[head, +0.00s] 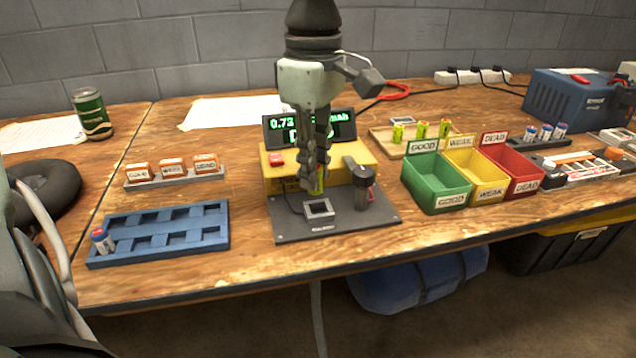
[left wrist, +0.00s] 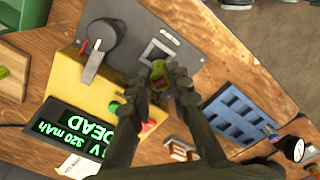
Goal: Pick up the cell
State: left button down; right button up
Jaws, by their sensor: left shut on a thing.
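My left gripper (head: 316,170) points down over the tester (head: 330,218) and is shut on a yellow-green cell (head: 318,182). In the left wrist view, the cell (left wrist: 158,68) sits between the fingertips (left wrist: 164,85), largely covered by them. It appears close to the tester's square socket (head: 319,208); I cannot tell whether it touches the tester. The tester's display (left wrist: 75,128) reads DEAD and 320 mAh in the left wrist view. My right gripper is not in view.
A blue slotted tray (head: 160,250) at the left holds one cell (head: 101,241). Green (head: 425,195), yellow (head: 475,190) and red (head: 525,180) bins stand to the right. A wooden tray (head: 380,140) with yellow-green cells is behind them. A black lever (head: 359,180) stands beside the socket.

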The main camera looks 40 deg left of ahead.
pick_arm(q)
jog(key=s+a+r, duration=0.5)
jog(key=s+r, duration=0.1)
jog(key=s, duration=0.3)
jog(key=shift+s+a+r, duration=0.15)
jog(key=shift+s+a, duration=0.05)
jog(key=shift+s, duration=0.2)
dwell(0.6)
